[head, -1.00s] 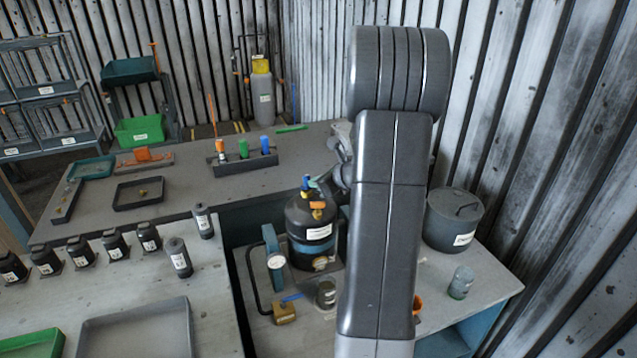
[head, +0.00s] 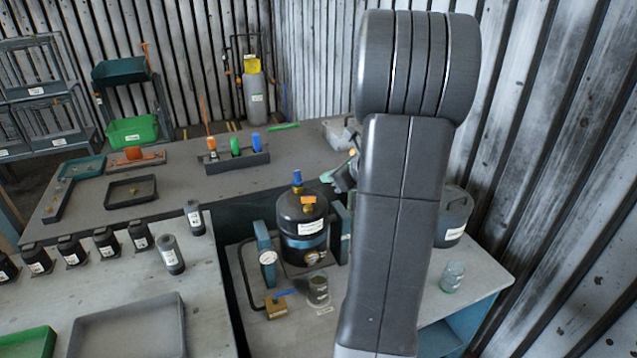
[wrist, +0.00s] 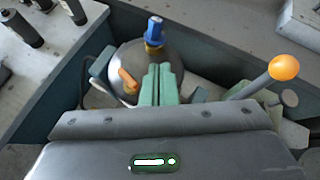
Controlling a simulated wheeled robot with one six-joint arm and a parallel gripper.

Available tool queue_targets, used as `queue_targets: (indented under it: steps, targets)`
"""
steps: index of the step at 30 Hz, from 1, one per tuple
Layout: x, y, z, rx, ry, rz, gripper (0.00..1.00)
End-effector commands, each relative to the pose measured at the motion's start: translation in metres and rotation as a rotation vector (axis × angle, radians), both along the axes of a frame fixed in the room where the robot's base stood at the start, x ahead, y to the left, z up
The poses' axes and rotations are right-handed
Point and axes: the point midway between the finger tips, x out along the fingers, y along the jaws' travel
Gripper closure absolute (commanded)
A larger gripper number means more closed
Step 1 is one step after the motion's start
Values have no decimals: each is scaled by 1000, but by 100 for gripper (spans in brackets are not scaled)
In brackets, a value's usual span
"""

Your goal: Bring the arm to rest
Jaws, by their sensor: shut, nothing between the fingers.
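My arm stands upright across the right-middle of the head view and hides part of the bench behind it. My gripper (wrist: 160,84) shows in the wrist view with its two pale green fingers together, nothing between them. In the head view its green fingertips (head: 329,177) show at the arm's left side, up and right of the black tank (head: 303,225). The tank has a blue-topped brass valve (head: 297,181) and an orange handle (head: 308,200). In the wrist view the fingers overlap the grey tank top; I cannot tell the gap.
A lidded pot (head: 452,218) is partly behind my arm, with a glass jar (head: 453,276) in front. A gauge (head: 267,257), a brass padlock-like block (head: 276,307) and a small can (head: 317,289) stand around the tank. In the wrist view an orange-knobbed lever (wrist: 284,68) rises at right.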

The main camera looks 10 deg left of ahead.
Motion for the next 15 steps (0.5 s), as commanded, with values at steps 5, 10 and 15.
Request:
queue_targets:
  steps: [5, 10, 15]
  targets:
    - [-9, -22, 22, 0, -4, -2, 100]
    - [-14, -31, 33, 1, -1, -1, 100]
    - [-15, -33, 35, 0, 0, 0, 100]
